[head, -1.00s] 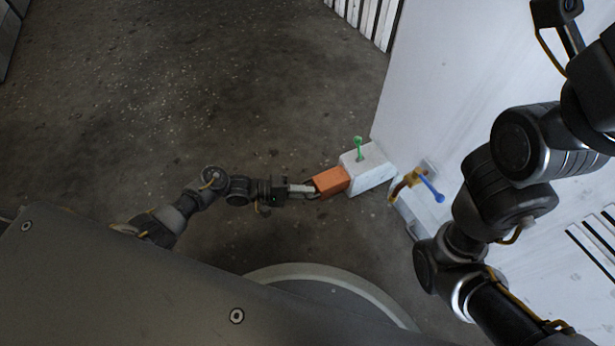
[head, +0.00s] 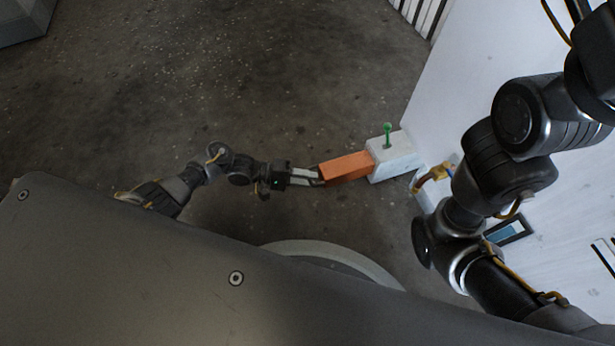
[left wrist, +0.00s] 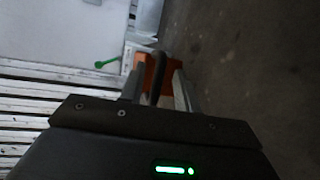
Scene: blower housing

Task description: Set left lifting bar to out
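The left lifting bar (head: 346,168) is an orange bar sticking out of a white block (head: 396,158) with a green lever on top (head: 387,135). A good length of orange shows outside the block. My left gripper (head: 320,178) is at the bar's free end. In the left wrist view, its fingers (left wrist: 158,88) stand on both sides of a dark upright grip in front of the orange bar (left wrist: 153,70). The exact finger contact is dim. The green lever also shows there (left wrist: 107,63). My right gripper is out of view.
A large white housing wall (head: 480,60) rises at the right, behind my right arm. A brown and yellow part (head: 432,177) sits beside the block. Dark speckled floor (head: 220,80) is open at the left. A slatted white panel (head: 425,14) stands at the top.

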